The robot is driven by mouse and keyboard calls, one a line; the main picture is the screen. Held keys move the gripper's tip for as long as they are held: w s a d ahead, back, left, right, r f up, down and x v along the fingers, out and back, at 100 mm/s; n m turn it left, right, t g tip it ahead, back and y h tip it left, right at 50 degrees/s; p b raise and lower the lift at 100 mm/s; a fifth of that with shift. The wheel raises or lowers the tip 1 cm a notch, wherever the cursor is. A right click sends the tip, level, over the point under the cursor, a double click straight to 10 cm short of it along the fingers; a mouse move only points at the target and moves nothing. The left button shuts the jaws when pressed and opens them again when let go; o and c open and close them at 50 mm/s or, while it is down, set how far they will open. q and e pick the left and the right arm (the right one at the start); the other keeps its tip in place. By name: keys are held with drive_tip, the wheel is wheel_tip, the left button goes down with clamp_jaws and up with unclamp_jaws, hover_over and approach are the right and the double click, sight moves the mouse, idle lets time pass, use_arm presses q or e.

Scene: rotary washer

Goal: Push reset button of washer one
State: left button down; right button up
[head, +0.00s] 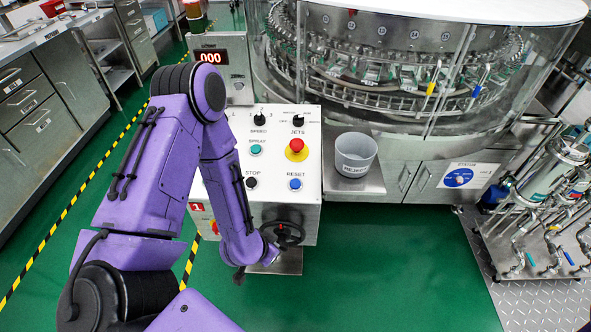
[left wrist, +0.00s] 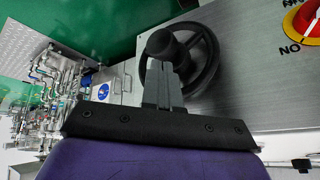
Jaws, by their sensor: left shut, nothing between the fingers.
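The washer's white control panel (head: 275,125) carries a red "1" label (head: 197,207). Its blue RESET button (head: 295,184) is at the lower right, with the black STOP button (head: 251,183) to its left. The RESET button is uncovered in the head view; I cannot make it out in the left wrist view. My left gripper is shut and empty in the left wrist view (left wrist: 163,80), its fingers in front of a black handwheel (left wrist: 205,60). In the head view my left arm reaches below the buttons beside this handwheel (head: 284,232). I cannot tell whether fingers and wheel touch. My right gripper is out of view.
A grey REJECT bin (head: 355,155) stands right of the panel. The glass-walled rotary washer (head: 400,75) is behind. Green floor (head: 400,265) is clear at the front right.

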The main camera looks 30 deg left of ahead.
use_arm(q)
drive_tip(key=w+r+m+t+h+p, duration=0.2)
drive_tip(key=w+r+m+p, duration=0.2)
drive_tip(key=w+r+m, duration=0.55)
wheel_tip(320, 180, up, 12)
drive_tip(key=m+t+h+p, duration=0.1)
drive_tip(key=m+t+p, duration=0.2)
hover_over(295, 184)
drive_tip(key=s+d, duration=0.2)
drive_tip(key=s, duration=0.2)
drive_tip(key=shift+w+a+f, duration=0.15)
drive_tip(key=shift+a+f, duration=0.05)
drive_tip(key=shift+a, duration=0.05)
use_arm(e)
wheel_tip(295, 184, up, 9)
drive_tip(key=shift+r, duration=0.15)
use_arm(q)
drive_tip(key=shift+f, duration=0.2)
drive_tip(key=f+b, duration=0.2)
drive_tip(key=w+f+b, duration=0.1)
drive_tip(key=f+b, duration=0.2)
drive_tip(key=w+a+f+b, duration=0.1)
drive_tip(key=f+b, duration=0.2)
drive_tip(key=shift+a+f, duration=0.1)
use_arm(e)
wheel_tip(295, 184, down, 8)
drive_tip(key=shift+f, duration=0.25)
